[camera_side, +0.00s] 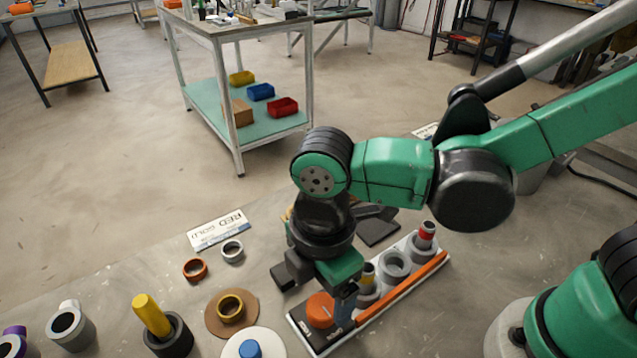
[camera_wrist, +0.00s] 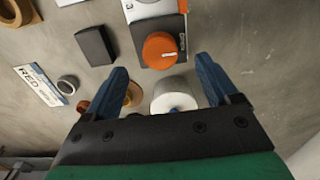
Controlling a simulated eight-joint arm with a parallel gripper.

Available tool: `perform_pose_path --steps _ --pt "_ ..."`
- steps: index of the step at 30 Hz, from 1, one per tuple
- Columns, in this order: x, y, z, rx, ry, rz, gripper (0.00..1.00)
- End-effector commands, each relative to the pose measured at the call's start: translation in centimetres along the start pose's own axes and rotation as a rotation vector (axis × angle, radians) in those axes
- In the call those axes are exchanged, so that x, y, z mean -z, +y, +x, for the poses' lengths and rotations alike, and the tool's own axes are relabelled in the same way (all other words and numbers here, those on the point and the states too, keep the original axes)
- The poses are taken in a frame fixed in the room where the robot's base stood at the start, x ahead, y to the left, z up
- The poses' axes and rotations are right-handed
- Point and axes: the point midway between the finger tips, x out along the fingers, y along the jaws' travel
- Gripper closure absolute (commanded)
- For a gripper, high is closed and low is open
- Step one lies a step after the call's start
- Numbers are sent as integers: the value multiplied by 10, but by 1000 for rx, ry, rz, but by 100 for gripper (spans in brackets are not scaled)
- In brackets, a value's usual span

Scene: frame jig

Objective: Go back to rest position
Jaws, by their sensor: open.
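My gripper (camera_side: 345,290) points down over the near left part of the frame jig (camera_side: 408,300), a pale tray. In the wrist view its two blue fingers (camera_wrist: 166,85) stand wide apart with nothing held between them. The jig carries an orange round knob (camera_side: 320,310) on a black plate, grey rings (camera_side: 394,265), a red-banded peg (camera_side: 427,234) and a long orange bar (camera_side: 403,288). The knob also shows in the wrist view (camera_wrist: 160,50), beyond the fingertips. My gripper hides part of the jig, and I cannot tell its exact height above it.
A white disc with a blue centre (camera_side: 249,349), a brown disc with a brass ring (camera_side: 229,308), a yellow peg in a dark ring (camera_side: 153,317) and small loose rings (camera_side: 195,269) lie left of the jig. Dark blocks (camera_side: 284,276) lie close behind my gripper. Open floor is farther left.

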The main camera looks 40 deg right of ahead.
Motion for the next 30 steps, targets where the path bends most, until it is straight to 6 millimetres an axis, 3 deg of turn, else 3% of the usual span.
perform_pose_path --steps 14,17,20,24,30 --pt "-1 0 -11 -1 1 3 19" --pt "-8 5 -14 -19 16 70 19" --pt "-31 17 -23 -76 65 265 19" --pt "-83 36 -40 -205 182 694 19" --pt "-151 45 -57 -387 364 1246 19"
